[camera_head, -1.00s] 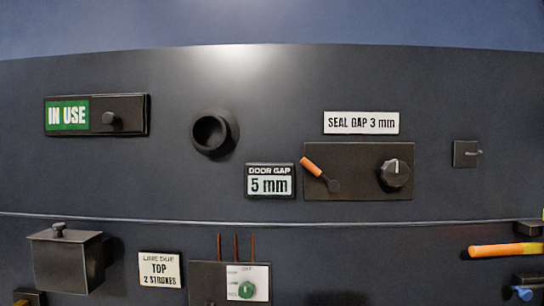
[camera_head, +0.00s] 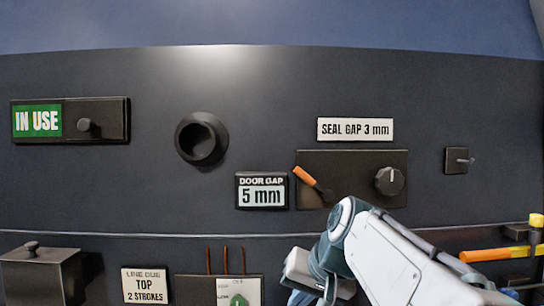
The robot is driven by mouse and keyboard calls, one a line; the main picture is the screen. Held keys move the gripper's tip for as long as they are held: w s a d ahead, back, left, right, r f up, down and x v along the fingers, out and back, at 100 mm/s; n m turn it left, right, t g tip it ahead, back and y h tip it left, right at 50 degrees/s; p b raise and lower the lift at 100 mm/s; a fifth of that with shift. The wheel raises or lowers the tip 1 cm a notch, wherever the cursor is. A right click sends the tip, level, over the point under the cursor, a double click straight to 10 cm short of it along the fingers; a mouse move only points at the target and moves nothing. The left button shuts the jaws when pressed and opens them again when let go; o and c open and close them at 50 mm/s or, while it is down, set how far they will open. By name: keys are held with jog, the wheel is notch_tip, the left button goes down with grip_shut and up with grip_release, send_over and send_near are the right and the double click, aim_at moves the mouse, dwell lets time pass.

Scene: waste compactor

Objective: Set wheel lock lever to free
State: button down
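No lever here is labelled as a wheel lock. A small lever with an orange grip (camera_head: 305,175) sits on a dark plate (camera_head: 335,163) beside a round knob (camera_head: 389,181); its grip points up and left. A larger orange-and-yellow handle (camera_head: 487,254) lies nearly level at the right edge, its far end cut off by the frame. My arm (camera_head: 400,262) enters from the lower right, below the dark plate and left of the larger handle. The fingertips of my gripper are not visible.
A round dark socket (camera_head: 201,139) and an IN USE slider plate (camera_head: 70,120) stick out at upper left. A lidded box (camera_head: 40,275) is at lower left. Thin orange rods (camera_head: 226,260) stand above a green dial (camera_head: 239,300). A small toggle (camera_head: 458,160) is at right.

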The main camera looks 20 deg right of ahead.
jog(key=w+d+r+m+t+p, duration=0.1)
jog(key=d+r+t+p, duration=0.35)
jog(key=r, duration=1.05)
jog(key=w+d+r+m+t+b, duration=0.1)
jog(key=d+r+m+t, duration=0.1)
jog(key=d+r, duration=0.95)
jog(key=p, duration=0.2)
send_near(305, 175)
jog(key=w+d+r, duration=0.2)
jog(key=w, duration=0.3)
jog(key=shift+h, duration=0.3)
jog(key=f, duration=0.1)
jog(key=w+a+f, duration=0.1)
jog(key=a+f, duration=0.1)
jog(key=shift+w+f, duration=0.2)
jog(key=shift+w, duration=0.2)
jog(key=shift+w+a+f+g+b, duration=0.15)
jog(key=shift+a+f+g+b, duration=0.1)
jog(key=shift+a+f+b, duration=0.45)
